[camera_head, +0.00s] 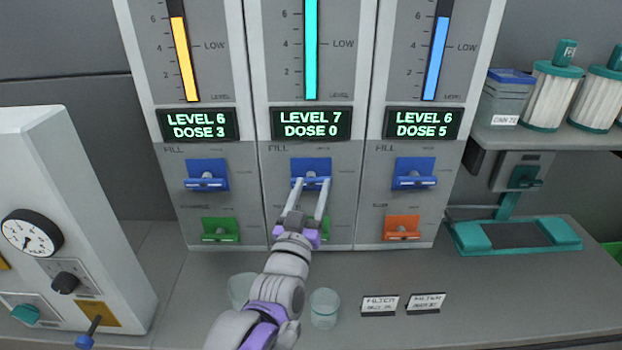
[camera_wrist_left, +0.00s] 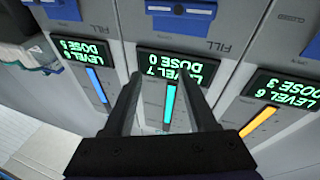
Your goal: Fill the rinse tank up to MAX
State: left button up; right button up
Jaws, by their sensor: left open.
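Three grey tank columns stand side by side. The middle tank's cyan gauge (camera_head: 311,48) runs past the top of the head view, and its display (camera_head: 311,123) reads LEVEL 7, DOSE 0. Below it is a blue FILL lever (camera_head: 311,166), which also shows in the left wrist view (camera_wrist_left: 180,22). My left gripper (camera_head: 311,184) is open, its two fingertips at this lever's front edge; I cannot tell whether they touch it. A green lever (camera_head: 318,228) below is partly hidden by my gripper. No MAX mark or rinse name is readable.
The left display (camera_head: 198,124) reads LEVEL 6, DOSE 3; the right one (camera_head: 423,123) reads LEVEL 6, DOSE 5. A clear beaker (camera_head: 324,308) stands beside my arm, near two filter signs (camera_head: 380,305). A gauge cabinet (camera_head: 60,200) stands at left.

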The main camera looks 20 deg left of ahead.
pick_arm(q)
jog(key=m+h, duration=0.1)
jog(key=m, duration=0.4)
jog(key=m+g+h, duration=0.1)
jog(key=m+g, duration=0.2)
jog(key=m, duration=1.2)
send_near(310, 184)
jog(key=shift+m, duration=0.3)
jog(key=w, duration=0.7)
jog(key=w+d+p, duration=0.1)
jog(key=w, duration=0.3)
jog(key=shift+s, duration=0.1)
grip_shut()
